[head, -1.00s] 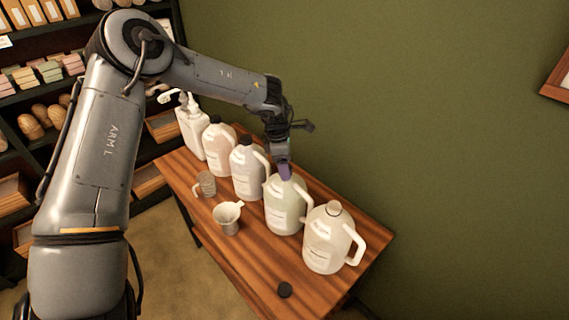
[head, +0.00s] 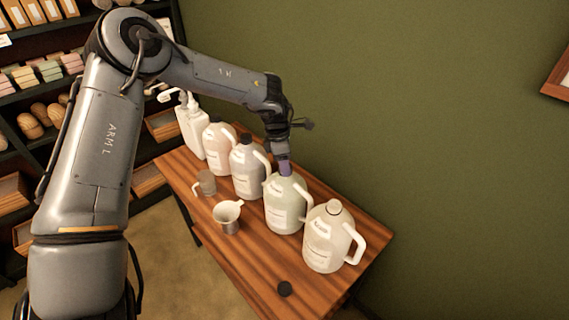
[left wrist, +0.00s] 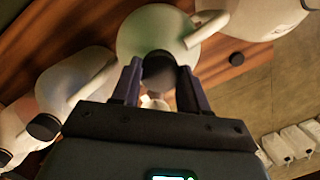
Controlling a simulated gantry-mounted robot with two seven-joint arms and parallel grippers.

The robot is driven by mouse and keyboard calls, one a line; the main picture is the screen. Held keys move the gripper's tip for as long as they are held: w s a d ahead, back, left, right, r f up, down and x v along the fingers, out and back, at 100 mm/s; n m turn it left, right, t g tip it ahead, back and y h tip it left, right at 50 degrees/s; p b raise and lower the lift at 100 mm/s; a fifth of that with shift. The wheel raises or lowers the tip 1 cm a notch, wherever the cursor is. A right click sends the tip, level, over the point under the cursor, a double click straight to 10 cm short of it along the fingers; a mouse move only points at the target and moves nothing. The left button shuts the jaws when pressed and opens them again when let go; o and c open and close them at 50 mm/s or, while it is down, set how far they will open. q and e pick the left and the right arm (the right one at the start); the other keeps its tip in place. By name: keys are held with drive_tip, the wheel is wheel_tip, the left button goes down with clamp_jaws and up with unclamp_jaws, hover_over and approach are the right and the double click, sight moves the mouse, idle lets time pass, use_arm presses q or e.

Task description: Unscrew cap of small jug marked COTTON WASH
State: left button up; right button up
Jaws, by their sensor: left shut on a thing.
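A row of jugs stands on the wooden table. The pale green jug (head: 285,208) is second from the right, upright, with a handle and a white label too small to read, so I cannot tell which jug is marked COTTON WASH. My left gripper (head: 285,168) points down at its neck. In the left wrist view, the two dark fingers of the left gripper (left wrist: 158,80) are closed on either side of the dark cap (left wrist: 158,66) on top of the green jug (left wrist: 150,28). The fingers hide the cap in the head view. My right gripper is not in view.
An uncapped-looking cream jug (head: 325,242) stands to the right. A loose black cap (head: 284,289) lies near the front edge. Left are a grey-white jug (head: 247,172), a pinkish jug (head: 217,150), white pump bottles (head: 190,125), a metal cup (head: 228,217) and a glass mug (head: 206,183).

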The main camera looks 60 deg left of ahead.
use_arm(q)
drive_tip(key=n+y+b, duration=0.1)
drive_tip(key=n+b, duration=0.1)
drive_tip(key=n, duration=0.4)
drive_tip(key=shift+f, duration=0.15)
drive_tip(key=shift+n, duration=1.3)
drive_tip(key=shift+n+y+b, duration=0.3)
drive_tip(key=shift+n+b, duration=0.4)
drive_tip(key=shift+n, duration=1.3)
drive_tip(key=shift+r, duration=0.4)
drive_tip(key=shift+a+r+p, duration=0.1)
drive_tip(key=shift+r+p, duration=0.55)
drive_tip(key=shift+r, duration=0.15)
